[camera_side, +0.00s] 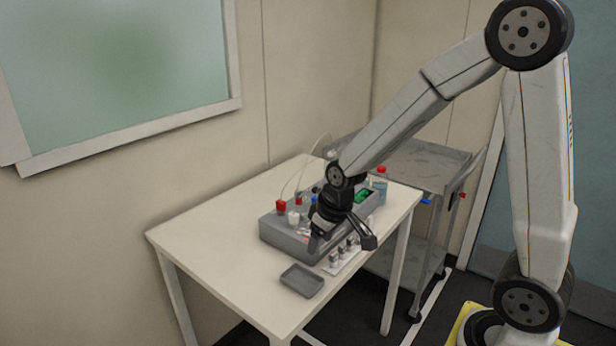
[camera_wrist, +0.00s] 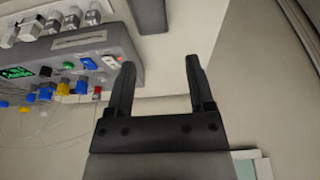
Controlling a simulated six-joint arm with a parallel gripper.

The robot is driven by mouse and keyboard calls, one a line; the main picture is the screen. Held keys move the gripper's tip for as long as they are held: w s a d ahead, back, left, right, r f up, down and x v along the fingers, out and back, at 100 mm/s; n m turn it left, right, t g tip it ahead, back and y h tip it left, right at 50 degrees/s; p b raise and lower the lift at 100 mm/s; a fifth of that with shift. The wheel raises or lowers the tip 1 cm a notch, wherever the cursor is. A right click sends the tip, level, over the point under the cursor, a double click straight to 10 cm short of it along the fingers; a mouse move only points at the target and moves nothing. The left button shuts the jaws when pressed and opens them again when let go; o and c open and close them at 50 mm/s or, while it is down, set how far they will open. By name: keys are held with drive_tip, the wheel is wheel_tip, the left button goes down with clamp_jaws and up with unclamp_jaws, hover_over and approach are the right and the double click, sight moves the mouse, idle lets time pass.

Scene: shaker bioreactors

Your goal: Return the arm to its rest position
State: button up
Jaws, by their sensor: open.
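My gripper (camera_side: 342,238) is over the front edge of the grey bioreactor unit in the side view, with its fingers spread. In the wrist view my gripper (camera_wrist: 160,63) is open, with nothing between its two dark fingers. The grey unit (camera_side: 281,238) stands on the white table and carries red, white and blue caps. My gripper and wrist hide part of it. In the wrist view the unit (camera_wrist: 125,43) lies to the left of the fingers, with a green display, coloured connectors and thin tubes. I cannot tell whether a finger touches it.
A small grey tray (camera_side: 302,280) lies on the table (camera_side: 215,255), whose left part is clear. A white rack (camera_side: 345,259) with several small pieces stands near the gripper. A red-capped bottle (camera_side: 380,184) stands behind. A grey cart (camera_side: 428,166) is beyond the table.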

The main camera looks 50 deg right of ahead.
drive_tip(key=s+a+f, duration=0.1)
drive_tip(key=s+a, duration=0.2)
drive_tip(key=s, duration=0.6)
drive_tip(key=shift+a+g, duration=0.25)
drive_tip(key=shift+g, duration=0.05)
